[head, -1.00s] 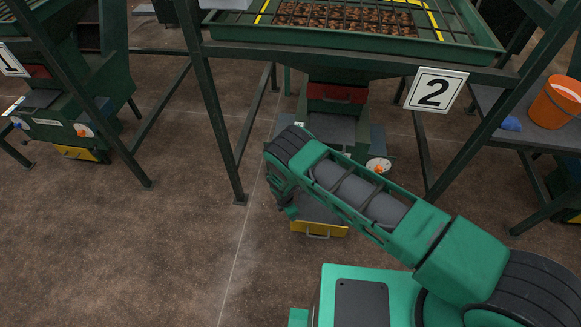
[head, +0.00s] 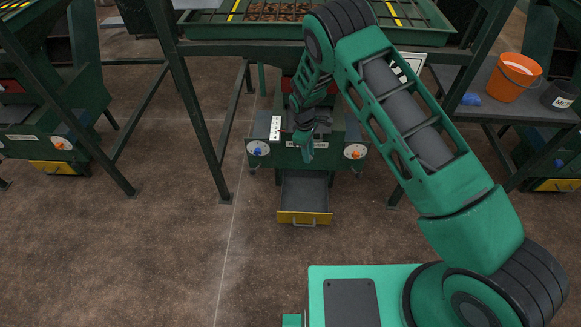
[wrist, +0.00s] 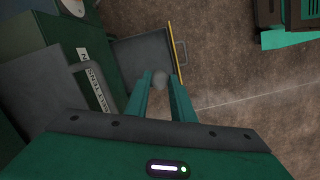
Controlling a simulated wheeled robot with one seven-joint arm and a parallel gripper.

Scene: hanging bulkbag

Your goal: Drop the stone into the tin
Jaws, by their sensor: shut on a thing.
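My gripper (head: 306,150) hangs in front of the green machine under the hopper. In the wrist view its two green fingers (wrist: 160,86) are closed on a small rounded grey stone (wrist: 160,78), held at the tips. The stone cannot be made out in the head view. A dark round tin (head: 560,95) with a white label, only partly legible, stands on the grey side table at the far right, well away from my gripper. It is cut by the frame edge in part and does not show in the wrist view.
Below my gripper, a drawer with a yellow front (head: 304,218) is pulled out; it also shows in the wrist view (wrist: 140,58). An orange bucket (head: 513,78) and a blue lump (head: 470,99) share the side table (head: 520,110). Green frame legs stand either side.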

